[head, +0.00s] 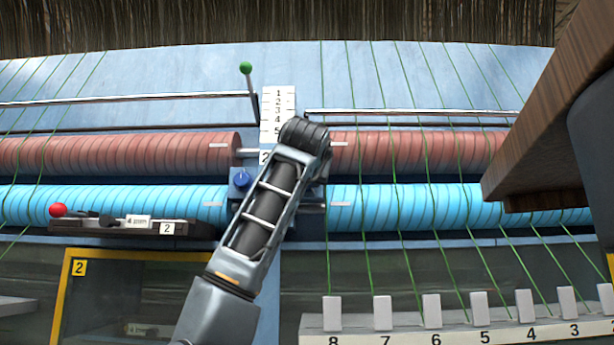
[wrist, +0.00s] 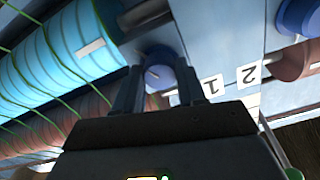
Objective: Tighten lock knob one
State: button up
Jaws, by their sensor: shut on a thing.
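Lock knob one, a round blue knob (wrist: 157,76) with a pale pointer line, sits beside the label 1 (wrist: 213,86) in the wrist view. My gripper (wrist: 162,88) has one dark finger on each side of it and is shut on it. In the head view, my arm hides knob one and the gripper's fingertips. A second blue knob (head: 241,180) shows left of my arm, near a label 2 partly covered by the arm. It also shows at the upper right of the wrist view (wrist: 300,17), beside the label 2 (wrist: 248,73).
Red rollers (head: 110,155) and blue rollers (head: 400,207) run across both sides, crossed by green strands. A green-tipped lever (head: 246,69) stands behind my arm. A brown wooden block (head: 540,110) juts in at right.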

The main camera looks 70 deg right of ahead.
jog(key=shift+r+n+p, duration=0.15)
jog(key=shift+n+p, duration=1.2)
jog(key=shift+n, duration=6.05)
jog(key=shift+r+n+p, duration=0.1)
jog(key=shift+n+p, duration=1.25)
jog(key=shift+n, duration=6.05)
